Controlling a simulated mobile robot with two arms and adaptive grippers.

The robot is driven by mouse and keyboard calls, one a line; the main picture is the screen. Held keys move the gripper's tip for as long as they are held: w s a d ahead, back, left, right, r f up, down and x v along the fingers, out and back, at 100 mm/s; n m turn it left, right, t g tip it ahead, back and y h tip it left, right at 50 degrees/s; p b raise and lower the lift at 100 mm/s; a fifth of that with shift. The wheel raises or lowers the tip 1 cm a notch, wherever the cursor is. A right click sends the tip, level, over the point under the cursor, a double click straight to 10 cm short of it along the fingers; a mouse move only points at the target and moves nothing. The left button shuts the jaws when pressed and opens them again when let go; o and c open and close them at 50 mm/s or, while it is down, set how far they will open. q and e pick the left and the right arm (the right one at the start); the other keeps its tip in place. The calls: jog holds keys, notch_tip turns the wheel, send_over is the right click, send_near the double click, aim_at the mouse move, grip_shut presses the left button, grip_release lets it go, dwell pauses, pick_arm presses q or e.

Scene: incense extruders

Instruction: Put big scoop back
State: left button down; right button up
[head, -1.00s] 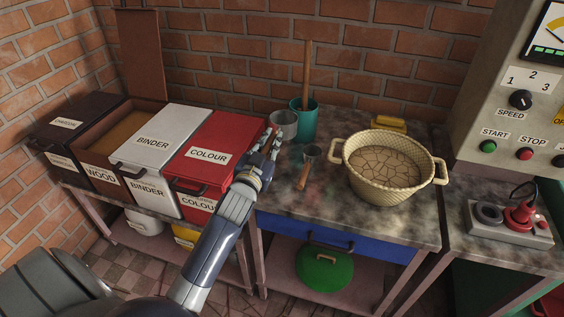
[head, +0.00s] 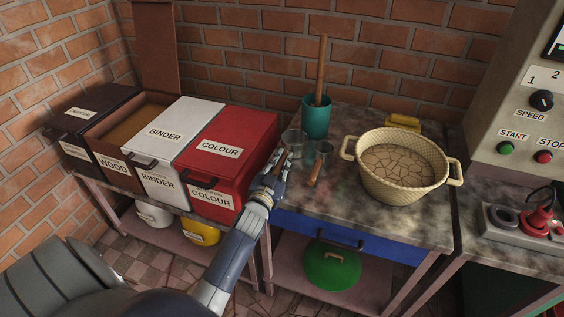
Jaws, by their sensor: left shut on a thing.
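The big scoop, with a grey metal cup (head: 294,143) and a brown handle, is at my left gripper (head: 281,163), beside the red colour box. My left gripper is shut on its handle, which the fingers mostly hide. The cup is at or just above the table's left back part; I cannot tell if it touches. A smaller scoop (head: 323,150) with a wooden handle lies on the table just right of it. My right gripper is not in view.
A teal pot (head: 316,118) with a wooden stick stands behind the scoops. A wicker basket (head: 452,174) stands to the right. The red box (head: 226,150), white binder box (head: 174,140) and wood box stand left. The table front (head: 340,215) is clear.

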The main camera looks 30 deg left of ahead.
pick_arm(q)
jog(key=shift+f, duration=0.15)
jog(key=c, duration=1.6)
grip_release()
jog(key=shift+o, duration=0.2)
jog(key=shift+s, duration=0.1)
jog(key=v, duration=1.1)
jog(key=shift+s+r+b, duration=0.2)
jog(key=shift+s+b, duration=0.15)
jog(key=shift+s, duration=0.05)
jog(key=shift+f, duration=0.1)
